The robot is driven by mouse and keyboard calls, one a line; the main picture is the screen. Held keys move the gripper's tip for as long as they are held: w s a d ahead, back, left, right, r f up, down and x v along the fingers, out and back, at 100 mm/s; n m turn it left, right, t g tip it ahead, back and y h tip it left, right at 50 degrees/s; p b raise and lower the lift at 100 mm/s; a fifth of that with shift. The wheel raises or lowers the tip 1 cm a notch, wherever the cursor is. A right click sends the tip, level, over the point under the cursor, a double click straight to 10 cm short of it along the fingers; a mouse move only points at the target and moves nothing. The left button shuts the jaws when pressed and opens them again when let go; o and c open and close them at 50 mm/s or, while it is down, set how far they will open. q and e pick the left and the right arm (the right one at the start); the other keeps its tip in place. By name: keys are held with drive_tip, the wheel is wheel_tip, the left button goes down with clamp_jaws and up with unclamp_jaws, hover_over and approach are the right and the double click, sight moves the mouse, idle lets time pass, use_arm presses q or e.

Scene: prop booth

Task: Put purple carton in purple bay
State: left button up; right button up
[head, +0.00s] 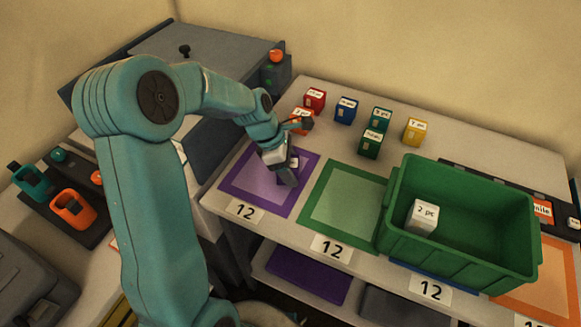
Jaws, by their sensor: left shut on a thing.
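The purple carton (284,179) is a small dark purple box with a white label, mostly hidden by my left gripper (288,172). My left gripper is shut on it, over the right part of the purple bay. The purple bay (239,183) is a purple-framed square with a lighter middle, at the left front of the table, above a "12" tag. I cannot tell whether the carton touches the bay's surface. My right gripper is not in view.
A green bay (318,213) lies to the right. A green crate (490,254) holding a white carton (423,216) stands beyond it. Red (315,100), blue (346,110), green (370,143) and yellow (415,131) cartons stand at the back.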

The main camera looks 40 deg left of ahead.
use_arm(q)
drive_tip(key=shift+f, duration=0.1)
drive_tip(key=o, duration=1.1)
drive_tip(key=shift+r, duration=0.35)
drive_tip(key=p+v, duration=0.1)
drive_tip(key=v, duration=1)
drive_tip(key=shift+s+r, duration=0.15)
drive_tip(key=shift+r, duration=0.2)
